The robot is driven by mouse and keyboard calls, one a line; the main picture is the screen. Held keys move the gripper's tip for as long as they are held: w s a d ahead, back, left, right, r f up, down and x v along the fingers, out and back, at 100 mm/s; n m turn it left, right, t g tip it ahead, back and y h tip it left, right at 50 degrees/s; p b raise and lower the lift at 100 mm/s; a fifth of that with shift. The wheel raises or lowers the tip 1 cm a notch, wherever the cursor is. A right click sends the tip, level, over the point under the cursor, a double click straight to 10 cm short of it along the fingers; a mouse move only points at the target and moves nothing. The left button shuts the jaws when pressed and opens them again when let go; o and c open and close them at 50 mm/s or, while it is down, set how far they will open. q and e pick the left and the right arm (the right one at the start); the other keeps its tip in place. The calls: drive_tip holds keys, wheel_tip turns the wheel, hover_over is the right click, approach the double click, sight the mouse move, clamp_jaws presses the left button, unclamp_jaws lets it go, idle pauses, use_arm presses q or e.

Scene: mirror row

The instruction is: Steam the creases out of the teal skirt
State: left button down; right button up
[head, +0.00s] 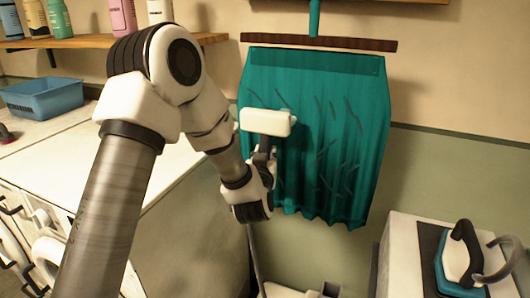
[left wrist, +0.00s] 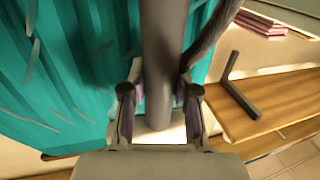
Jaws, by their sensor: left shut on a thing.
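The teal skirt (head: 335,130) hangs from a dark brown hanger bar (head: 318,44) against the wall. Several dark crease marks show across its middle, right and lower parts. My left gripper (head: 262,168) is shut on the dark handle of a steamer, whose white head (head: 266,122) is in front of the skirt's upper left part. I cannot tell whether the head touches the cloth. In the left wrist view my fingers (left wrist: 160,98) close on both sides of the grey handle (left wrist: 162,60), with the creased skirt (left wrist: 65,75) behind. My right gripper is not in view.
An iron (head: 462,255) stands on a white cabinet (head: 400,250) at the lower right. A blue basin (head: 42,98) sits on the white counter (head: 155,165) at left. A wooden shelf (head: 85,42) with bottles is above it. A hose (head: 254,255) hangs below my gripper.

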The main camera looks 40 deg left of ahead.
use_arm(q)
wheel_tip(320, 180, down, 26)
drive_tip(key=b, duration=1.9)
drive_tip(key=shift+s+d+b, duration=0.1)
drive_tip(key=shift+s+d, duration=0.1)
drive_tip(key=shift+s, duration=0.6)
drive_tip(key=shift+s+d+b, duration=0.1)
drive_tip(key=shift+s+d, duration=0.1)
drive_tip(key=shift+s, duration=0.65)
drive_tip(key=shift+s+d+b, duration=0.1)
drive_tip(key=shift+s+d, duration=0.1)
drive_tip(key=shift+s, duration=0.6)
